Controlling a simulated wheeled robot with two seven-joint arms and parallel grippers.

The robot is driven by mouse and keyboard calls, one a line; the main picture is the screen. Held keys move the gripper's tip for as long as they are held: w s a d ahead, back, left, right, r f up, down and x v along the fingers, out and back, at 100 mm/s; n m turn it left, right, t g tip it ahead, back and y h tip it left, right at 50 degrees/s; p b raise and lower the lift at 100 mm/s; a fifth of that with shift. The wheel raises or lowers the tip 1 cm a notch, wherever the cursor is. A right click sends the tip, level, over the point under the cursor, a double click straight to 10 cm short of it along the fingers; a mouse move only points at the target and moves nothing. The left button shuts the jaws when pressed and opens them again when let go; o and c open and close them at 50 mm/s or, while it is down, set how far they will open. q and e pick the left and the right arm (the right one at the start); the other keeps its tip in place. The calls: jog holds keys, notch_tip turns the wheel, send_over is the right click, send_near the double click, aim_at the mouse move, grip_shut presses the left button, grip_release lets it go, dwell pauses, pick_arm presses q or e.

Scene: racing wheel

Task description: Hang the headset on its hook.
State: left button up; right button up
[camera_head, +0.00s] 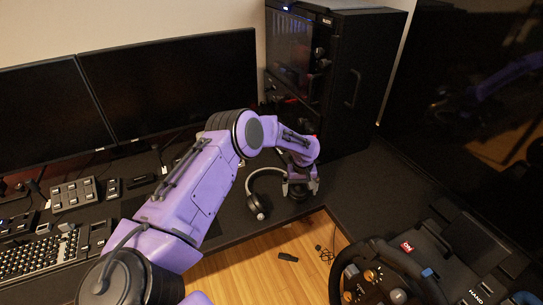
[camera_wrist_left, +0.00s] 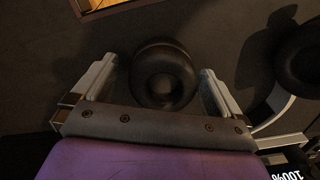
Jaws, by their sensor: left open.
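The headset (camera_head: 257,205) lies on the black desk, with a pale curved headband and dark round earcups. My left gripper (camera_head: 300,189) is over its right-hand earcup, pointing down. In the left wrist view the open left gripper (camera_wrist_left: 158,70) has one finger on each side of a dark earcup (camera_wrist_left: 163,80), with gaps between the fingers and the cup. The other earcup (camera_wrist_left: 300,58) and part of the pale band show at the right there. My arm and gripper hide part of the headset in the head view. I cannot make out the hook. My right gripper is out of view.
A black PC tower (camera_head: 345,80) stands behind the gripper. Two monitors (camera_head: 175,85) and a keyboard (camera_head: 40,257) are at the left. A racing wheel (camera_head: 385,275) is at the front right. Desk to the right of the headset (camera_head: 365,190) is clear.

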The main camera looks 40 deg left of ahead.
pick_arm(q)
jog(key=shift+s+a+f, duration=0.1)
jog(key=shift+a+f, duration=0.1)
jog(key=shift+f, duration=0.3)
jog(key=shift+d, duration=0.1)
jog(key=c, duration=1.2)
jog(key=shift+r, duration=0.15)
